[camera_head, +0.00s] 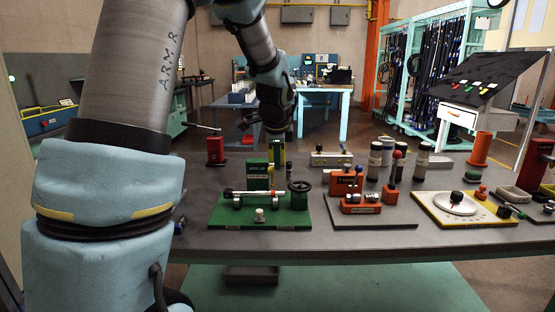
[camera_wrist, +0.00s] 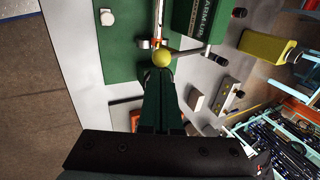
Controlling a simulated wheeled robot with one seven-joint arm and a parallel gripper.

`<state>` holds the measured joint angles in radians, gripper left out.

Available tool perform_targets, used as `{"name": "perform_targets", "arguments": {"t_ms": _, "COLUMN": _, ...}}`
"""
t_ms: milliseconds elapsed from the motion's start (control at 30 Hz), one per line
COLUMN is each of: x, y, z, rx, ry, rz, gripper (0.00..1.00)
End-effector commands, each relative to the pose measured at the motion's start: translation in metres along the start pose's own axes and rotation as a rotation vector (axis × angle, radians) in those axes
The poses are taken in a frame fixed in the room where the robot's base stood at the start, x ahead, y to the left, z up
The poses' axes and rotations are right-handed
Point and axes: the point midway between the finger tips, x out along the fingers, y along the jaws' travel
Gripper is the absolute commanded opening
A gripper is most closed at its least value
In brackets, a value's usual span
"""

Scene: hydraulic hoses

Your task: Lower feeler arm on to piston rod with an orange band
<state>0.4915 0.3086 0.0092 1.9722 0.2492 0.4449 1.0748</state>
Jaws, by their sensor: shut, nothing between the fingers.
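A silver piston rod (camera_wrist: 158,14) with an orange band (camera_wrist: 157,40) lies over the green base board (camera_wrist: 120,50); the rod also shows in the head view (camera_head: 252,193). A dark feeler arm (camera_wrist: 187,49) with a yellow ball (camera_wrist: 162,58) on its end reaches across near the band. I cannot tell whether it touches the rod. A green box lettered "ARM UP" (camera_wrist: 200,22) stands beside it. My gripper (camera_wrist: 160,74) is shut and empty, its fingertips right at the yellow ball, touching or very close. In the head view my gripper (camera_head: 278,160) points down over the board.
On the bench to the right of the green board (camera_head: 295,219) stand an orange valve block (camera_head: 346,184), several dark bottles and a white dial on a yellow-edged board (camera_head: 480,221). A dark handwheel (camera_head: 300,187) is on the board's right side. The front bench strip is clear.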

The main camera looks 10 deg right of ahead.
Motion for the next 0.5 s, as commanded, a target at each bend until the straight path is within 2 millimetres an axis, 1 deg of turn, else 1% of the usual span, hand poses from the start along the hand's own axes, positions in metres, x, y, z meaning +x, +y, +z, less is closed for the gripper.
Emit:
{"name": "perform_targets", "arguments": {"t_ms": 200, "x": 0.001, "y": 0.001, "z": 0.000, "rx": 0.000, "ry": 0.000, "rz": 0.000, "gripper": 0.00}}
{"name": "perform_targets", "arguments": {"t_ms": 400, "x": 0.016, "y": 0.016, "z": 0.000, "rx": 0.002, "ry": -0.001, "rz": -0.022, "gripper": 0.00}}
{"name": "perform_targets", "arguments": {"t_ms": 500, "x": 0.020, "y": 0.019, "z": 0.000, "rx": 0.002, "ry": -0.001, "rz": -0.054, "gripper": 0.00}}
